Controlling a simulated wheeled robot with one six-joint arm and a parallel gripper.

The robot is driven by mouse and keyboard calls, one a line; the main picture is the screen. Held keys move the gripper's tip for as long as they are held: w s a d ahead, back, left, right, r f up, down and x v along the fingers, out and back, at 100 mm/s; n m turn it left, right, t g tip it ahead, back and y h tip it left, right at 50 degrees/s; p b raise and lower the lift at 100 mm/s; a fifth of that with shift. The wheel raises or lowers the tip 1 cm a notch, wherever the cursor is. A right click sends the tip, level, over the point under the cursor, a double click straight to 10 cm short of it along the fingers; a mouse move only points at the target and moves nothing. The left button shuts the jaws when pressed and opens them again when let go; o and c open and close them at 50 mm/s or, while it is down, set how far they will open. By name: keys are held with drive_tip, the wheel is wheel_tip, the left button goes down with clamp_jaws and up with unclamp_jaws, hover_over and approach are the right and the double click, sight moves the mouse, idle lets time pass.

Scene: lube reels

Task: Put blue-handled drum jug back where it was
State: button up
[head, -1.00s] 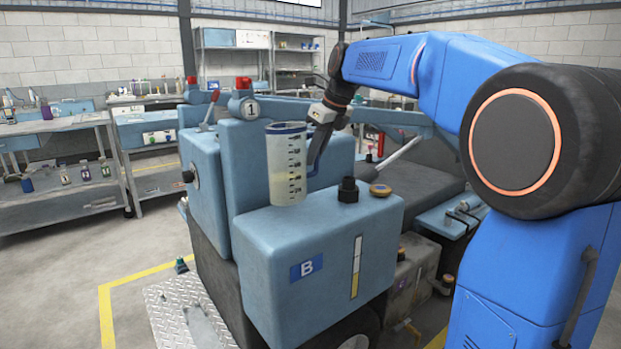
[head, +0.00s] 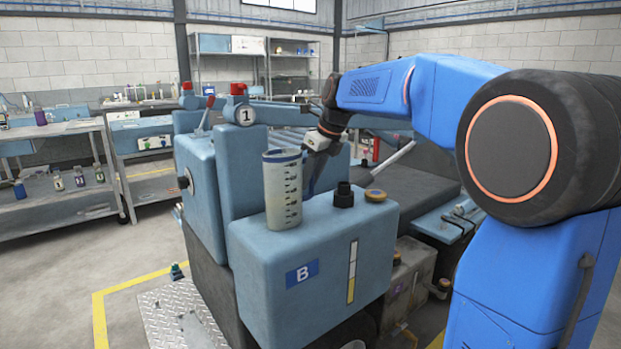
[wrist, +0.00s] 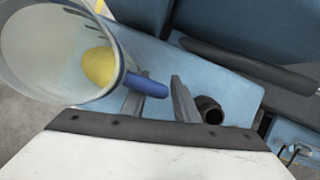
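The clear jug with dark graduation marks (head: 283,195) is upright at the left part of the top of tank B (head: 315,240). Its base looks on or just above the surface; I cannot tell which. In the wrist view I look into the jug (wrist: 45,55), with yellow in its bottom and its blue handle (wrist: 147,85) pointing right. My gripper (wrist: 157,92) has one finger on each side of the handle's outer part and appears shut on it. In the head view my gripper (head: 316,170) is at the jug's right, its fingertips hard to make out.
A black filler neck (head: 344,195) and a brown cap (head: 375,195) are on the tank top, right of the jug. A taller block with tag 1 (head: 245,115) rises behind it. Benches with bottles (head: 60,190) stand at the left.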

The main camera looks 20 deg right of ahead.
drive_tip(key=shift+r, duration=0.1)
drive_tip(key=v, duration=1.2)
drive_tip(key=s+a+f+n+t+h, duration=0.1)
drive_tip(key=s+a+f+n+h, duration=0.1)
drive_tip(key=s+f+n, duration=2.7)
drive_tip(key=s+f, duration=0.1)
drive_tip(key=s, duration=0.4)
drive_tip(key=shift+s+f+n+h, duration=0.15)
drive_tip(key=shift+s+n+h, duration=0.05)
drive_tip(key=shift+n+h, duration=0.1)
